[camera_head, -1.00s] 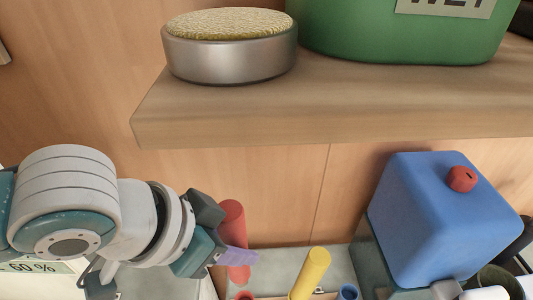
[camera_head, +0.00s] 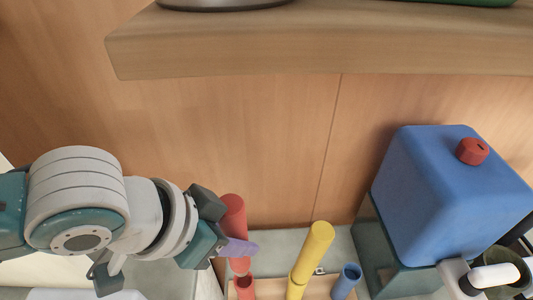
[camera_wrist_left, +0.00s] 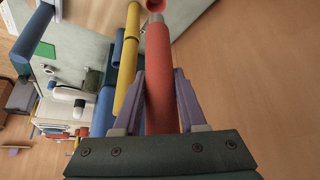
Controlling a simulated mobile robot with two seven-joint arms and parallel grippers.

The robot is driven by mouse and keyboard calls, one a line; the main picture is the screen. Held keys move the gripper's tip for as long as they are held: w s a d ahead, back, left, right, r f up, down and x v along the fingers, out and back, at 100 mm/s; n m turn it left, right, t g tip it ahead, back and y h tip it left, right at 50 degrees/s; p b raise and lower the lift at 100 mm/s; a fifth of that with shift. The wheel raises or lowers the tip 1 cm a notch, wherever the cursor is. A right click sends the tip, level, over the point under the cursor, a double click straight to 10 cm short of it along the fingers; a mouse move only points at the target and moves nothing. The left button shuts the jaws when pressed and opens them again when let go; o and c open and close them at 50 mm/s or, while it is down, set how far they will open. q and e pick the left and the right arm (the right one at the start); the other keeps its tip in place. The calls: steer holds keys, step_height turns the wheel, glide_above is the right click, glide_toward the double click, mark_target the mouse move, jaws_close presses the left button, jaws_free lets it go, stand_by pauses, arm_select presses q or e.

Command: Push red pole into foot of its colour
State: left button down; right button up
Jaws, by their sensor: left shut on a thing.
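My left gripper (camera_head: 234,246) is shut on the red pole (camera_head: 233,213), which stands nearly upright between the purple fingers. The red foot (camera_head: 245,287) is just below the pole's lower end. In the left wrist view the red pole (camera_wrist_left: 160,80) runs between both fingers, and its narrower grey tip points at the ring-shaped red foot (camera_wrist_left: 155,5). I cannot tell whether the tip is inside the foot's opening. My right gripper is not in view.
A yellow pole (camera_head: 313,250) leans slightly in its yellow foot, right of the red one. A blue foot (camera_head: 347,278) is open and empty. A blue canister (camera_head: 425,200) with a red cap stands at right. A wooden shelf (camera_head: 300,50) overhangs behind.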

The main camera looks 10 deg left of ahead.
arm_select(q)
steer(key=shift+f, duration=0.1)
steer(key=shift+f+b, duration=1.1)
steer(key=shift+f, duration=0.5)
steer(key=shift+f+b, duration=1.05)
steer(key=shift+f, duration=0.5)
stand_by(1.0)
steer(key=shift+c, duration=1.9)
jaws_free()
steer(key=p+v, duration=0.2)
steer(key=v, duration=0.8)
